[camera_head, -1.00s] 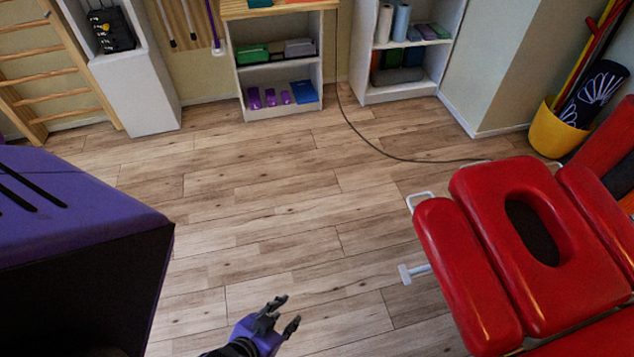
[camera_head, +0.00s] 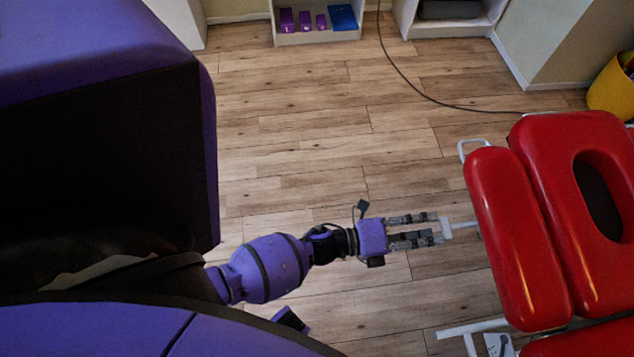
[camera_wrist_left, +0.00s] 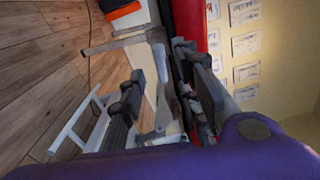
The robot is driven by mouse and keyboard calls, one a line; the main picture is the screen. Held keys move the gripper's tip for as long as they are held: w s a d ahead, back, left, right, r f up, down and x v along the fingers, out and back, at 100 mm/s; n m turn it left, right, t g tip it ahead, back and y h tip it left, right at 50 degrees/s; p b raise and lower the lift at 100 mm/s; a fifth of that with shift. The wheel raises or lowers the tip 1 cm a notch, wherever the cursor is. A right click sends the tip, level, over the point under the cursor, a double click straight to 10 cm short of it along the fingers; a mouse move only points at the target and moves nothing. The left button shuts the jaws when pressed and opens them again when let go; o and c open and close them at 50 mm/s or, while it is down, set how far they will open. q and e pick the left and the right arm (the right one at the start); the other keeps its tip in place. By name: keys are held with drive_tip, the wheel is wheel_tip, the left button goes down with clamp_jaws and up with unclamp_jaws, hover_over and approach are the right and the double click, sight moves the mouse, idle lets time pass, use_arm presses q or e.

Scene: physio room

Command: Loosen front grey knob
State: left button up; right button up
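The pale grey knob (camera_head: 446,229) sits on a short rod that sticks out from the left side of the red treatment table (camera_head: 510,235). My left gripper (camera_head: 438,228) is level with it and points right at it. Its two dark fingers are apart, with the knob at or just between their tips; I cannot tell whether they touch it. In the left wrist view the fingers (camera_wrist_left: 158,65) are also apart, with a pale grey bar (camera_wrist_left: 160,85) showing between them. My right gripper is not in view.
A white metal loop (camera_head: 474,148) sticks out of the table's side behind the knob, and a white frame part (camera_head: 472,330) lies nearer. A cable (camera_head: 425,92) runs over the wooden floor (camera_head: 310,140). Shelves stand at the back, a yellow bin (camera_head: 612,90) at the right.

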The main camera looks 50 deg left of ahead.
sight(446, 227)
use_arm(q)
drive_tip(key=x, duration=0.5)
drive_tip(key=shift+w, duration=0.1)
clamp_jaws()
